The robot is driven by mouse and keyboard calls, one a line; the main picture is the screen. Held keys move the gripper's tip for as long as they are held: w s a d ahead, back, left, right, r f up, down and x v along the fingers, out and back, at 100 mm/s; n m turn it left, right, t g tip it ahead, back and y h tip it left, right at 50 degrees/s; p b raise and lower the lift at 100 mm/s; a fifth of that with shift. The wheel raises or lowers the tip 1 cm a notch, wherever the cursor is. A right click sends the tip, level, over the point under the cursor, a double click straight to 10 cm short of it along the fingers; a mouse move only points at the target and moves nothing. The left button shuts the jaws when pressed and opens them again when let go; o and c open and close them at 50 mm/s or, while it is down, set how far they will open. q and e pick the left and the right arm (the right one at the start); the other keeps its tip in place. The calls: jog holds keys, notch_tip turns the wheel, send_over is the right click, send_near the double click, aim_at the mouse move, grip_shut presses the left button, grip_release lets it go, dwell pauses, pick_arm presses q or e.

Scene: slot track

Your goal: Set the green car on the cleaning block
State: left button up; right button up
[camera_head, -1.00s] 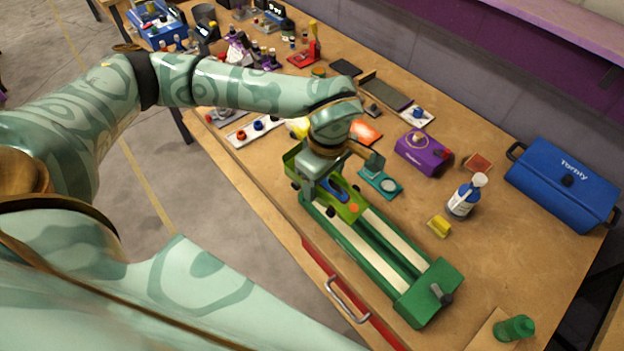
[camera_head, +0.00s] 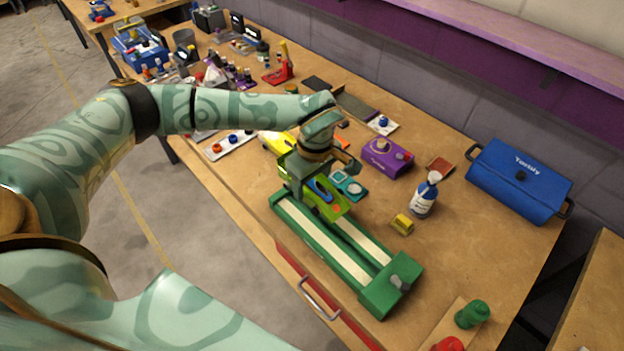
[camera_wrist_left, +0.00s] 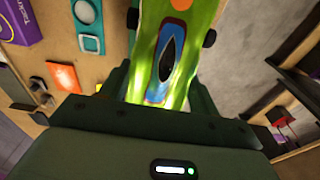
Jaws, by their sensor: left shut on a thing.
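The green car (camera_head: 334,208), with a blue cockpit and an orange spot, is held in my left gripper (camera_head: 312,186). In the left wrist view the car (camera_wrist_left: 180,35) lies lengthwise between the two fingers, which are shut on its sides. The long green block with two cream strips (camera_head: 375,292), which looks like the cleaning block, lies along the table's front edge. The car overlaps the block's far left end in the head view and seems above it. Whether they touch, I cannot tell. My right gripper is not in view.
A teal tool (camera_head: 350,186) and a purple box (camera_head: 386,157) are behind the car. A yellow piece (camera_head: 402,224), a white-and-blue bottle (camera_head: 425,195) and a blue toolbox (camera_head: 520,180) stand to the right.

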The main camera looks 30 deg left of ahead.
pick_arm(q)
jog(key=shift+f+b, duration=1.1)
jog(key=shift+f, duration=0.8)
jog(key=shift+f+b, duration=1.05)
jog(key=shift+f, duration=1.35)
jog(key=o, duration=1.2)
jog(key=shift+r, duration=0.1)
jog(key=r+p, duration=0.1)
jog(key=r, duration=0.9)
jog(key=d+r+p, duration=0.1)
jog(key=r, duration=0.5)
jog(key=shift+s+p, duration=0.2)
jog(key=shift+p, duration=0.15)
